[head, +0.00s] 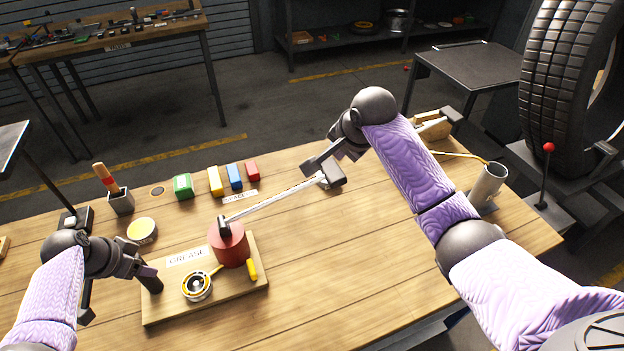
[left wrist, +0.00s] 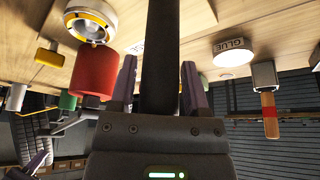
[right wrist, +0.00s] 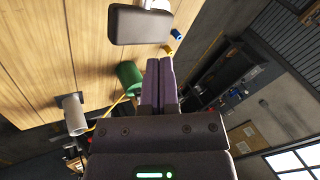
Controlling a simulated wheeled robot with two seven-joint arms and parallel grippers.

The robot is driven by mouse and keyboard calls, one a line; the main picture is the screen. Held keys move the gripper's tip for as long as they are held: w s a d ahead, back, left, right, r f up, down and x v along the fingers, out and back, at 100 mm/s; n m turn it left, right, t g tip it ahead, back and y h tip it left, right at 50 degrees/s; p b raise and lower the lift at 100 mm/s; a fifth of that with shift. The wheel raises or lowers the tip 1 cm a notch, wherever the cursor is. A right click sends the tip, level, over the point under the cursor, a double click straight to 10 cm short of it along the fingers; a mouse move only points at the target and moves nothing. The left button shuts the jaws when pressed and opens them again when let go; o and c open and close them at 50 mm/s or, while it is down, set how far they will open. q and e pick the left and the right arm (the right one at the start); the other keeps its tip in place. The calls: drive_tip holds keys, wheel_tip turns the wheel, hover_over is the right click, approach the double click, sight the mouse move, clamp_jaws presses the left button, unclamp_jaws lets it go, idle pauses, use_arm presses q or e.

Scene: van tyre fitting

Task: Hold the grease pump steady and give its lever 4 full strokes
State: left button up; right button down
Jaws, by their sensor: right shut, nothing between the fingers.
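The grease pump is a red cylinder (head: 229,247) on a wooden board (head: 165,312). Its pale lever (head: 275,198) slopes up to the right and ends in a black grip (head: 333,174). A black upright post (head: 151,281) stands at the board's left edge. My left gripper (head: 142,272) is closed around this post, which shows between its fingers in the left wrist view (left wrist: 160,55). My right gripper (head: 312,166) is shut and empty, beside the lever's grip. In the right wrist view the grip (right wrist: 140,25) lies just past the fingertips; contact is unclear.
A bearing (head: 197,286) lies on the board. A grey cylinder (head: 489,184) and a tyre (head: 565,85) are at right. The table's front middle is clear.

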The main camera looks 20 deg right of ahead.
use_arm(q)
drive_tip(key=shift+o, duration=1.3)
drive_tip(key=v, duration=1.2)
